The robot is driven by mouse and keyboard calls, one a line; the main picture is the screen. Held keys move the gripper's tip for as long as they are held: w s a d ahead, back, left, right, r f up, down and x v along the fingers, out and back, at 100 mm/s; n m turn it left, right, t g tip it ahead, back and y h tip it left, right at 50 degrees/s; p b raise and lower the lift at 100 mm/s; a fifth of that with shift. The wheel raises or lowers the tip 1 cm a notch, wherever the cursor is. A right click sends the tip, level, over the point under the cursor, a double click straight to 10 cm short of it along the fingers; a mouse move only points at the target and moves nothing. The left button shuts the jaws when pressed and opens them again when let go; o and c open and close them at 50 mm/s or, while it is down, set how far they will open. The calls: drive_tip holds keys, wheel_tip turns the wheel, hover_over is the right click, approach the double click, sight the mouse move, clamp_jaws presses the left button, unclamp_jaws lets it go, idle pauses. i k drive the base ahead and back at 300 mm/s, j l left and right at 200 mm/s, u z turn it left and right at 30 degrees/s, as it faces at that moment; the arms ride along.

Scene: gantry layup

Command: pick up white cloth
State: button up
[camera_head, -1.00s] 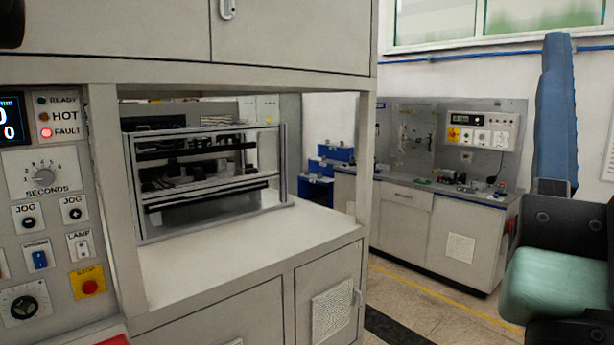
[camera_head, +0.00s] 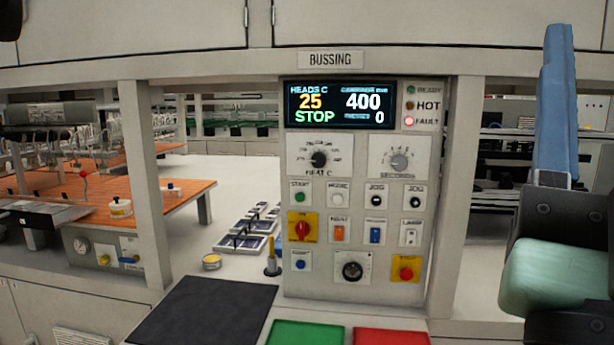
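I make out no white cloth in the current head view. My gripper's fingertips do not show. A blue, black and teal part of my own arm fills the right edge, and it hides what lies behind it.
A control panel (camera_head: 358,190) marked BUSSING stands in the middle. Below it are a black mat (camera_head: 205,312), a green surface (camera_head: 306,334) and a red surface (camera_head: 390,337). An orange-topped table (camera_head: 178,196) stands at left, behind a grey post (camera_head: 147,190). Several small trays lie on the white surface (camera_head: 240,185).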

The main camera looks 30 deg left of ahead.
sight(23, 205)
drive_tip(key=u, duration=1.7)
drive_tip(key=i+j+u, duration=0.65)
drive_tip(key=i, duration=0.15)
drive_tip(key=k+l, duration=0.05)
drive_tip(key=l, duration=0.05)
